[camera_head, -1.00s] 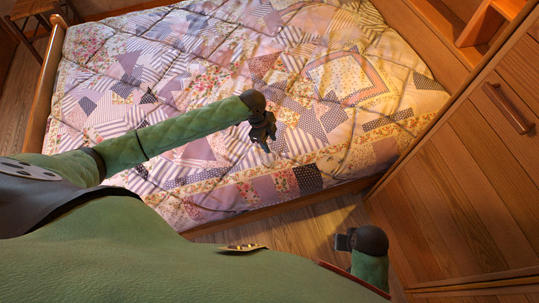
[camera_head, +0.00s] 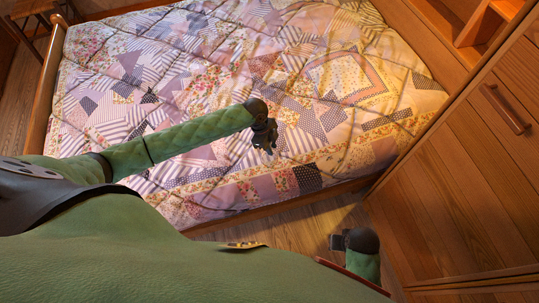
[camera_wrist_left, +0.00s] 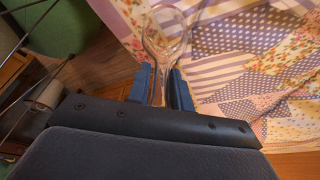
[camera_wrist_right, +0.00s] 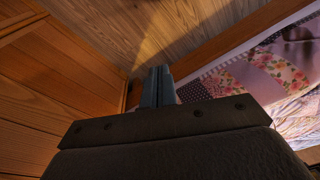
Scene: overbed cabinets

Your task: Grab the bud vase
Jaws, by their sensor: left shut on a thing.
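The bud vase (camera_wrist_left: 165,42) is clear glass with a rounded, flared part and a narrow neck. In the left wrist view it sits between the two blue fingers of my left gripper (camera_wrist_left: 161,88), which are shut on its narrow part. In the head view my left gripper (camera_head: 265,138) is over the near part of the bed; the vase is hard to make out there. My right gripper (camera_wrist_right: 157,88) shows its fingers close together with nothing between them, above the floor. In the head view the right gripper (camera_head: 338,242) is low beside the wooden cabinet.
A bed with a patchwork quilt (camera_head: 210,70) fills the middle. A wooden cabinet (camera_head: 475,160) with a handle (camera_head: 506,108) stands at the right. Bare wooden floor (camera_head: 300,222) lies between bed and my body. A stool (camera_head: 40,12) is at the far left.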

